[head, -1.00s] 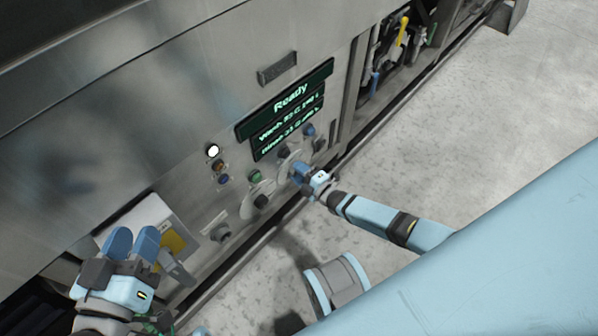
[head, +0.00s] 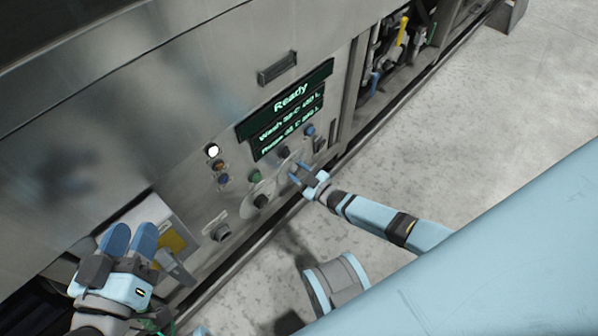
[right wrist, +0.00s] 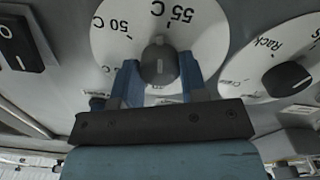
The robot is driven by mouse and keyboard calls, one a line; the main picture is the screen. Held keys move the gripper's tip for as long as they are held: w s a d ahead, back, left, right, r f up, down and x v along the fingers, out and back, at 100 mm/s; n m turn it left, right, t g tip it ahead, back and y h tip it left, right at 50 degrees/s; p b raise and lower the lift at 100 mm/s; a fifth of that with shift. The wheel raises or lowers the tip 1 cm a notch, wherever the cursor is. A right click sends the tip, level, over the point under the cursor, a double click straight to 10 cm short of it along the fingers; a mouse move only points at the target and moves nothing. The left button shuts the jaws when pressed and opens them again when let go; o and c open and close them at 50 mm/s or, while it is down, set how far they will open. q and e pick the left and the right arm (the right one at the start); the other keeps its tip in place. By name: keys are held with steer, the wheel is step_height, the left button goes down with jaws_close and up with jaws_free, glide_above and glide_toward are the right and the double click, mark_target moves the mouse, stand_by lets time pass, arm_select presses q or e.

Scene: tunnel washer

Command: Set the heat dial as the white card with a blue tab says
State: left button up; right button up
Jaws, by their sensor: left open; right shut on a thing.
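The heat dial (right wrist: 118,25) has a white round face and a dark knob (right wrist: 159,62). In the right wrist view, 50 C shows to the upper left of the knob and 55 C above it, slightly right. The exact setting is hard to tell. My right gripper (head: 297,174) is shut on the knob, one blue finger on each side in the right wrist view (right wrist: 159,84). My left gripper (head: 130,240) is open and empty, in front of a white card-like sheet (head: 153,210) and a yellow one (head: 172,240). I see no blue tab; the sheet is partly hidden.
A display (head: 290,105) reads Ready, with small wash and rinse lines below. Another dial (right wrist: 287,78), marked Rack, sits beside the heat dial. A black rocker switch (right wrist: 20,42) is at the left. Several buttons and knobs surround the dials.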

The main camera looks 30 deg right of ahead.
steer(key=shift+m, duration=0.8)
arm_select(q)
steer(key=shift+s+f, duration=0.15)
steer(key=shift+f, duration=0.1)
arm_select(e)
steer(key=shift+m, duration=0.3)
arm_select(q)
steer(key=shift+r, duration=0.2)
arm_select(e)
steer(key=o, duration=0.9)
arm_select(q)
step_height(320, 180, up, 6)
steer(key=t+p, duration=0.2)
steer(key=p, duration=0.2)
steer(key=shift+a+n, duration=0.25)
steer(key=shift+n, duration=0.05)
arm_select(e)
steer(key=v, duration=1.4)
